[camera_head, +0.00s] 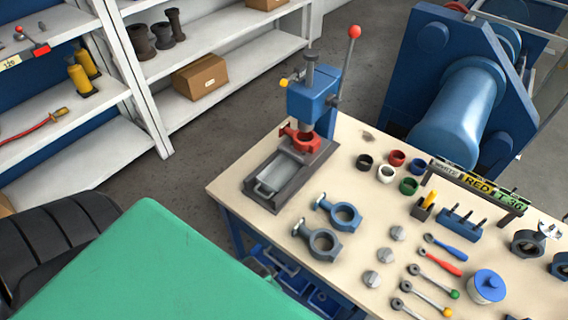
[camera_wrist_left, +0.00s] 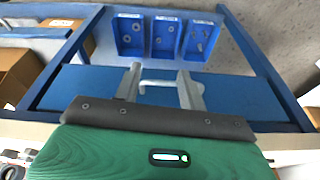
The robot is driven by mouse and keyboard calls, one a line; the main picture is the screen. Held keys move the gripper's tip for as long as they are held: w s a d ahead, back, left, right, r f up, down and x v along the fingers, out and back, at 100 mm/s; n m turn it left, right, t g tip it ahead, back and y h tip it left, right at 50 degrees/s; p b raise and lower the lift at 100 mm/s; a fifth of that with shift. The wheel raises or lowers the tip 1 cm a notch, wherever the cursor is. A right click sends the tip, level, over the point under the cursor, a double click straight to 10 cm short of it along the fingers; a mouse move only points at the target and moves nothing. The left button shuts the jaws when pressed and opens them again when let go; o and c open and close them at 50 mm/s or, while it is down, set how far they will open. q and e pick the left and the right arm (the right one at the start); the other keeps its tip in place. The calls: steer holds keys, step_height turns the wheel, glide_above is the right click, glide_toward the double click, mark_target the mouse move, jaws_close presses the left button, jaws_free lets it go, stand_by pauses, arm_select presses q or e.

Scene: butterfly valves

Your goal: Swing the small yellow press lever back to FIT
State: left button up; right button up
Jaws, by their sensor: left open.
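The blue press (camera_head: 312,95) stands at the back left of the bench, with a tall red-knobbed lever (camera_head: 346,65). The small yellow press lever (camera_head: 284,83) sticks out from the left side of its head. A red ring part (camera_head: 301,138) sits under the ram, above a grey sliding tray (camera_head: 280,172). My left gripper shows in the left wrist view (camera_wrist_left: 160,85), its two silver fingers apart. It is low by the bench front, well below the yellow lever. A pale bar lies between the fingers; I cannot tell if they touch it. My right gripper is not in view.
Two blue-grey valve bodies (camera_head: 322,242) (camera_head: 343,214), coloured rings (camera_head: 396,158), discs (camera_head: 371,279) and handles (camera_head: 440,259) lie on the bench (camera_head: 225,188). A label rack (camera_head: 480,187) stands at right. Blue bins (camera_wrist_left: 163,38) sit below. White shelves (camera_head: 235,60) stand behind.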

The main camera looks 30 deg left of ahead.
arm_select(q)
step_height(320, 180, up, 8)
steer(key=w+a+t, duration=0.1)
steer(key=w, duration=0.2)
steer(key=n+t+y, duration=0.1)
steer(key=t+y, duration=0.1)
steer(key=t, duration=1.2)
glide_toward(282, 85)
steer(key=w+p, duration=0.1)
steer(key=w, duration=0.2)
steer(key=w+p, duration=0.1)
steer(key=w, duration=0.2)
steer(key=w+a+p, duration=0.1)
steer(key=w+p, duration=0.1)
steer(key=w, duration=0.2)
steer(key=shift+r, duration=0.1)
steer(key=shift+w+a, duration=0.15)
steer(key=shift+w, duration=0.45)
jaws_close()
